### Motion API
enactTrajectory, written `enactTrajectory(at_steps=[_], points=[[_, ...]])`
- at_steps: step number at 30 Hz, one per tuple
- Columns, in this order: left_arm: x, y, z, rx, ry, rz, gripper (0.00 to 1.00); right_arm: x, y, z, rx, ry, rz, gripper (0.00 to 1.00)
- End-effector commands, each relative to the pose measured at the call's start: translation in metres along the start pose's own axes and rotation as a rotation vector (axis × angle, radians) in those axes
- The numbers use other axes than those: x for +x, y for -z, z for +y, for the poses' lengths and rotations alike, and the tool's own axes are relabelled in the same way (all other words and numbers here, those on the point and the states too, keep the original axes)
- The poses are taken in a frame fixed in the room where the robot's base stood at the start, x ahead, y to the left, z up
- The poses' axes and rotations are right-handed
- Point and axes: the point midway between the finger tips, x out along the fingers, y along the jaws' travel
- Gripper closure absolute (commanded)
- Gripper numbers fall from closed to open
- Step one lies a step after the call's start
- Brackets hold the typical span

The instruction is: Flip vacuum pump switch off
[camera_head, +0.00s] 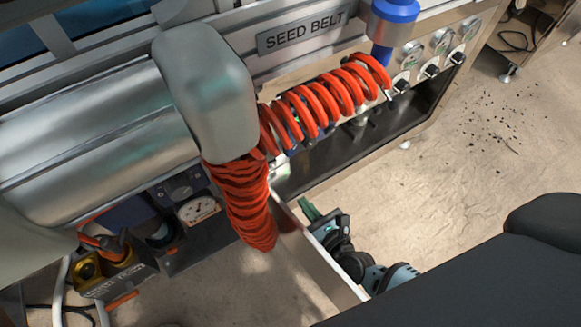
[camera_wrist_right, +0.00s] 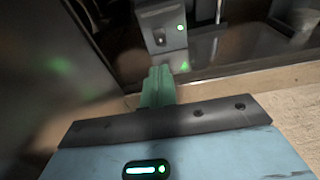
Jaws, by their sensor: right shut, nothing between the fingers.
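My right gripper (camera_head: 309,211) shows below the red coiled hose, beside a pale panel edge, with its green fingers pointing up and left. In the right wrist view its green fingers (camera_wrist_right: 158,86) are together and empty. Just beyond the fingertips is a grey metal switch box (camera_wrist_right: 158,31) with a small dark switch on its face and a lit green lamp. A gap seems to remain between the fingers and the box. The switch's exact position is too small to tell. My left gripper is not in view.
A dark open trough (camera_head: 345,160) lies under the SEED BELT sign (camera_head: 303,33). A toolbox (camera_head: 112,274) stands at lower left. The floor at right is mostly clear, with dark specks.

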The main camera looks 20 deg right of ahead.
Motion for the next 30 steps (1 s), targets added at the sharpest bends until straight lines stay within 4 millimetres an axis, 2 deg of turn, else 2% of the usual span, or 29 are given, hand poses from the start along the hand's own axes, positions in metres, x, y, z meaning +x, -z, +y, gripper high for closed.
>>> enactTrajectory(at_steps=[5,18,24,30], points=[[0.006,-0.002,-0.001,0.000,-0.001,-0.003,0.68,0.024,0.000,0.000,0.000,0.001,-0.002,1.00],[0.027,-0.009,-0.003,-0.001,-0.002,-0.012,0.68,0.104,-0.001,0.000,0.000,0.000,-0.001,1.00],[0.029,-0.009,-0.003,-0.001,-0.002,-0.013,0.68,0.126,-0.009,0.000,-0.002,0.000,0.000,1.00],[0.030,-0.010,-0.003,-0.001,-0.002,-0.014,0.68,0.134,-0.012,0.000,-0.001,0.000,0.001,1.00]])
